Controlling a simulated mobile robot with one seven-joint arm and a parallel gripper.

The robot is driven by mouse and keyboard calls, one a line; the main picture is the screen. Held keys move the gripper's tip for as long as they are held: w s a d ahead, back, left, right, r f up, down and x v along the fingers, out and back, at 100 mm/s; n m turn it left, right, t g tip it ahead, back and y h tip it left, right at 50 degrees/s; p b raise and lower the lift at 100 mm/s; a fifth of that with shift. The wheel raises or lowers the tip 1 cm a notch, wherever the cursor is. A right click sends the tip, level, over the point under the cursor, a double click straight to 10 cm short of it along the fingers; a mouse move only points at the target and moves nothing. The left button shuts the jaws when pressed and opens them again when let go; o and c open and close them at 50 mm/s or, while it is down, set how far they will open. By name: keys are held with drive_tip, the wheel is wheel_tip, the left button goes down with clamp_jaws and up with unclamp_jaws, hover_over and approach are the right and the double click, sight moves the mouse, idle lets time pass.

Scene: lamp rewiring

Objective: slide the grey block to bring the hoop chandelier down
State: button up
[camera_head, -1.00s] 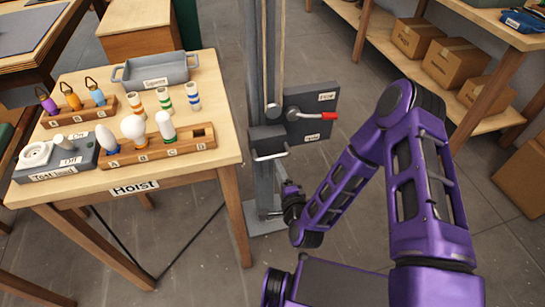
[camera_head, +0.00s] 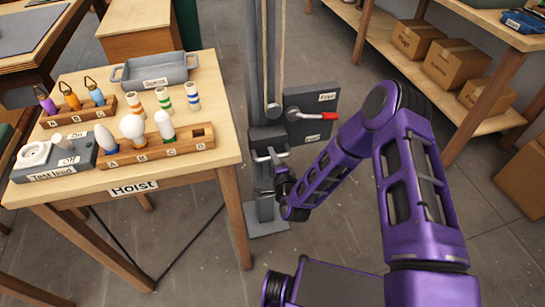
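The grey block (camera_head: 267,135) sits on the upright metal post, with a light bar handle on its front. My gripper (camera_head: 275,163) is at the block's handle, at the end of my purple arm. The fingers are small and partly overlap the handle, so I cannot tell whether they touch it or are open or shut. The hoop chandelier is not in view.
A grey plate with a red-tipped lever (camera_head: 329,116) and labels is right of the post, above my forearm. The Hoist table (camera_head: 215,160) with bulbs, sockets and a tray stands left of the post. Shelves with cardboard boxes (camera_head: 455,62) are at right.

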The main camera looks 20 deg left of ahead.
clamp_jaws()
idle(1.1)
